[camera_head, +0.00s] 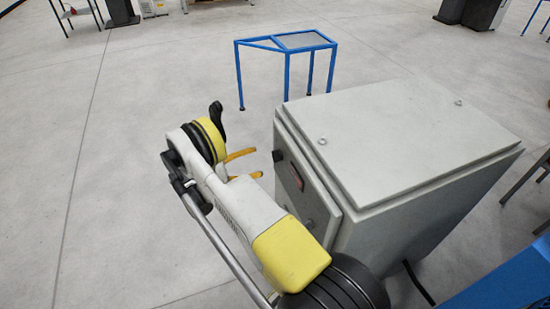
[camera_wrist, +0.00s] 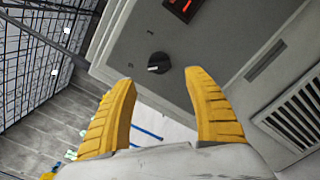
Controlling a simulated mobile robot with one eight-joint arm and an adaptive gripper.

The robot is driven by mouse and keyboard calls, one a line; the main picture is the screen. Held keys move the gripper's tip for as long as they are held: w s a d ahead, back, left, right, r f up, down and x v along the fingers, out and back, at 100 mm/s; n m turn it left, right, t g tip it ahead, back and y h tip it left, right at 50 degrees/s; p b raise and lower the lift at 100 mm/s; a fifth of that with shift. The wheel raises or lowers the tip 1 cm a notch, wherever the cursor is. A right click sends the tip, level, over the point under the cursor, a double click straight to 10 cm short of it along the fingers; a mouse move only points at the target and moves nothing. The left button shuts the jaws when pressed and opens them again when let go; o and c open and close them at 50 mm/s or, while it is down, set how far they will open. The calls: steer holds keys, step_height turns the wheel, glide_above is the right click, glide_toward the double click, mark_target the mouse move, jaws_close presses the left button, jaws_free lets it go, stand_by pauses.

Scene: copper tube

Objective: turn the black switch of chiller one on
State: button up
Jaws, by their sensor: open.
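The chiller (camera_head: 400,125) is a light grey box cabinet right of centre in the head view. Its black switch (camera_wrist: 158,63) is a round knob with a pale mark on the grey front panel (camera_wrist: 215,35) in the wrist view. The knob also shows small at the panel's left edge in the head view (camera_head: 278,155). My gripper (camera_wrist: 162,78) has its two yellow fingers apart, with nothing between them. The knob appears just beyond the gap between the fingertips, apparently not touched. In the head view my gripper (camera_head: 248,164) is partly hidden behind my arm, in front of the panel.
A red-lit display (camera_wrist: 183,7) is on the panel near the knob. A vent grille (camera_wrist: 298,115) is at the right in the wrist view. A blue-framed table (camera_head: 305,42) stands behind the chiller. The floor at left is clear.

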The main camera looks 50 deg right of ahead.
mark_target(275, 157)
steer(key=b+x, duration=0.2)
steer(key=x, duration=0.5)
steer(key=shift+s+d, duration=0.15)
steer(key=shift+d, duration=0.25)
steer(key=c, duration=1.2)
